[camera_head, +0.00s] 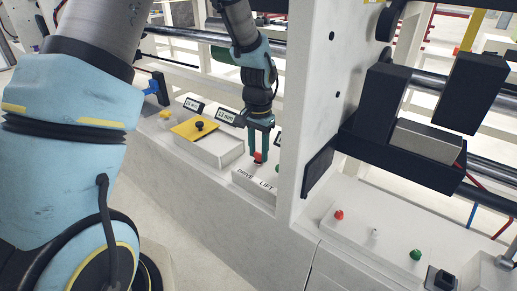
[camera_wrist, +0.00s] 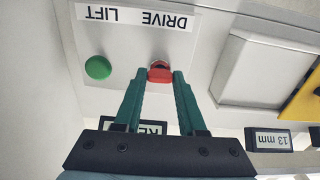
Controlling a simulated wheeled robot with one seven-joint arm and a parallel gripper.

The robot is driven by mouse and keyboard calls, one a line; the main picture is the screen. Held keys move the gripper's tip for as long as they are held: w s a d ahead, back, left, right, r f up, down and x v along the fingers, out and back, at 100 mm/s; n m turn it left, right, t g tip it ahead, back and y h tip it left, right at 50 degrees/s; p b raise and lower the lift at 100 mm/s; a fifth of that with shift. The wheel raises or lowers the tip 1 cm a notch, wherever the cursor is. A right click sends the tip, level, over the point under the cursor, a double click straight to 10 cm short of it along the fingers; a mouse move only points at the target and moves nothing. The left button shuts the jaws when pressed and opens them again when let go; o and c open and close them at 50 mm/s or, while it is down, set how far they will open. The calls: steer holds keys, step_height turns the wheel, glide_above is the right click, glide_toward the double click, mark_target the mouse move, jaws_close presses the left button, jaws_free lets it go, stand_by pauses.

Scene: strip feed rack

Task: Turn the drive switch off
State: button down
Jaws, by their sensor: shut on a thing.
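The drive switch is a small red knob (camera_wrist: 161,73) on a pale box, beside the word DRIVE on a white label (camera_wrist: 135,17). In the head view the red knob (camera_head: 258,157) shows between my fingertips. My gripper (camera_wrist: 163,75) has its two green fingers on either side of the red knob and is shut on it. The fingertips cover the knob's sides, and I cannot tell which way it is set. A green knob (camera_wrist: 98,67) sits beside it, near the word LIFT, clear of my fingers.
A yellow plate with a black knob (camera_head: 199,125) lies left of my gripper. A white upright panel (camera_head: 305,100) stands close on the right. Beyond it are another red button (camera_head: 338,215) and green button (camera_head: 415,255). A small display reading 13 mm (camera_wrist: 269,140) is nearby.

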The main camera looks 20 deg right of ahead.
mark_target(258, 153)
steer(key=shift+m, duration=0.3)
steer(key=shift+c, duration=2.4)
jaws_free()
step_height(258, 153, up, 11)
steer(key=shift+b, duration=0.3)
steer(key=shift+f, duration=0.1)
